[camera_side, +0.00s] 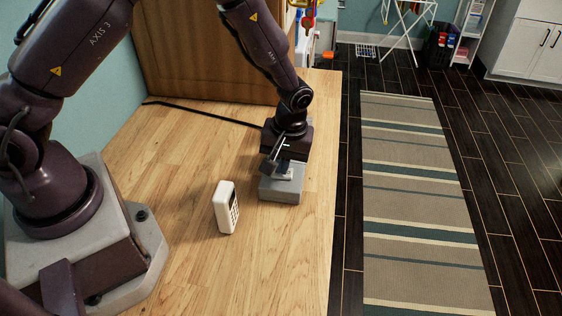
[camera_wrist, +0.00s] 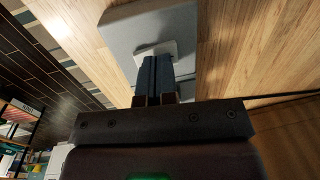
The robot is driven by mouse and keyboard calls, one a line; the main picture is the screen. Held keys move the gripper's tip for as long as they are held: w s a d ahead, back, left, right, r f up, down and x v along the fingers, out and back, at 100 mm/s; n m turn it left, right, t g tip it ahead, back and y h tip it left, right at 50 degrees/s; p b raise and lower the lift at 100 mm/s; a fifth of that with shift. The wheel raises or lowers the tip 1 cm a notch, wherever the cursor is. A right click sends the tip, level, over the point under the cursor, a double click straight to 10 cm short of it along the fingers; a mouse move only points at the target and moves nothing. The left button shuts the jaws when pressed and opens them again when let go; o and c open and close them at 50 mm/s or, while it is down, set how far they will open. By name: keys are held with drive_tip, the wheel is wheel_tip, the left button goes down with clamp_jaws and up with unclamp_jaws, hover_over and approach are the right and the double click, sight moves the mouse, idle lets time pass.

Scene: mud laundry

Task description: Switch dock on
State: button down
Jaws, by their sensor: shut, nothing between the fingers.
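The dock is a grey block (camera_side: 281,190) on the wooden table, near the table's right edge. In the wrist view the dock (camera_wrist: 185,22) shows as a flat grey plate with a small white raised piece, likely its switch (camera_wrist: 165,48). My gripper (camera_side: 284,174) is directly over the dock, pointing down. In the wrist view my gripper's two dark blue fingers (camera_wrist: 155,72) are together with nothing between them. Their tips are at the white piece and seem to touch it, though contact is hard to confirm. The tips cover part of the switch, so its position cannot be told.
A white handheld device with a keypad (camera_side: 226,208) stands upright on the table (camera_side: 160,190), left of the dock. A black cable (camera_side: 205,113) runs along the back to the dock area. A wooden panel (camera_side: 205,50) stands behind. The table's front is clear.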

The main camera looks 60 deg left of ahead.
drive_tip(key=shift+r, duration=0.1)
wheel_tip(320, 180, up, 14)
drive_tip(key=s+a, duration=0.1)
idle(0.4)
drive_tip(key=shift+s+a, duration=0.1)
drive_tip(key=s+a+r+m+t+h, duration=0.1)
drive_tip(key=s+r+m+t, duration=0.5)
drive_tip(key=s+r, duration=0.9)
drive_tip(key=s+a+m, duration=0.1)
drive_tip(key=s+m, duration=0.1)
drive_tip(key=m, duration=0.1)
drive_tip(key=shift+s+a+r+t, duration=0.3)
drive_tip(key=shift+s+a, duration=0.05)
